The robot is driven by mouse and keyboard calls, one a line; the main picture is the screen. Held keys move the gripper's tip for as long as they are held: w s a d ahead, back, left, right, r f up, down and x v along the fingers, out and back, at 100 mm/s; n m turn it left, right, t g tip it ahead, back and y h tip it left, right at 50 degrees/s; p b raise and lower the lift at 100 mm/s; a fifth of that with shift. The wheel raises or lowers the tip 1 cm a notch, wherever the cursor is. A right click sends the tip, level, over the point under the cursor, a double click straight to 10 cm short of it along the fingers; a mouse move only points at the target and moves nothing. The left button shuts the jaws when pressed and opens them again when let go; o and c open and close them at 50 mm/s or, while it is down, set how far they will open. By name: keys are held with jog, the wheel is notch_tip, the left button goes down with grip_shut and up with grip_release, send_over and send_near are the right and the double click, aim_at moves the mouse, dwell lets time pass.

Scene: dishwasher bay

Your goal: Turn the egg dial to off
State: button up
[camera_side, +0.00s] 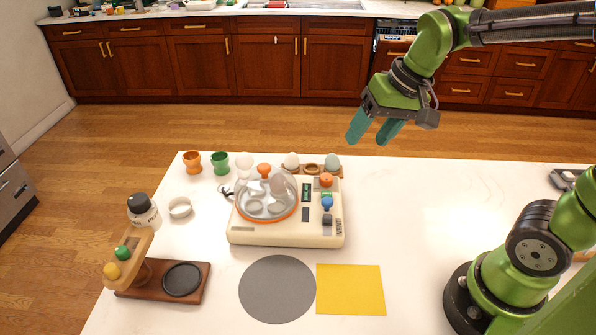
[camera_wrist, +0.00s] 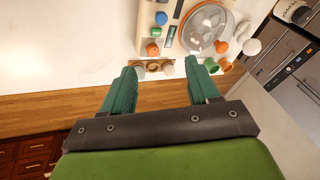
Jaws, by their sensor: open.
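The cream egg cooker (camera_side: 285,236) stands on the white counter with a clear dome lid (camera_side: 262,196) on its left part. Its right panel carries an orange knob (camera_side: 326,180), a blue knob (camera_side: 327,203) and a dark control (camera_side: 327,220). I cannot tell which is the egg dial, nor read its setting. The wrist view shows the orange knob (camera_wrist: 153,49) and blue knob (camera_wrist: 161,18) beyond my fingertips. My gripper (camera_side: 371,138) is open and empty, raised above and behind the cooker, touching nothing. Its two teal fingers (camera_wrist: 160,68) are spread wide in the wrist view.
An egg tray (camera_side: 312,170) with pale eggs stands behind the cooker. Orange (camera_side: 192,162) and green (camera_side: 220,163) cups are at the back left. A wooden stand (camera_side: 135,250) is at the front left. A grey disc (camera_side: 277,289) and yellow mat (camera_side: 350,290) lie in front. The counter's right is largely clear.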

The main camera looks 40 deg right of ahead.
jog(key=s+r+t, duration=0.1)
jog(key=s+t, duration=0.2)
jog(key=s, duration=0.4)
jog(key=shift+a+r+n, duration=0.2)
jog(key=shift+a+n, duration=0.05)
jog(key=shift+n, duration=0.15)
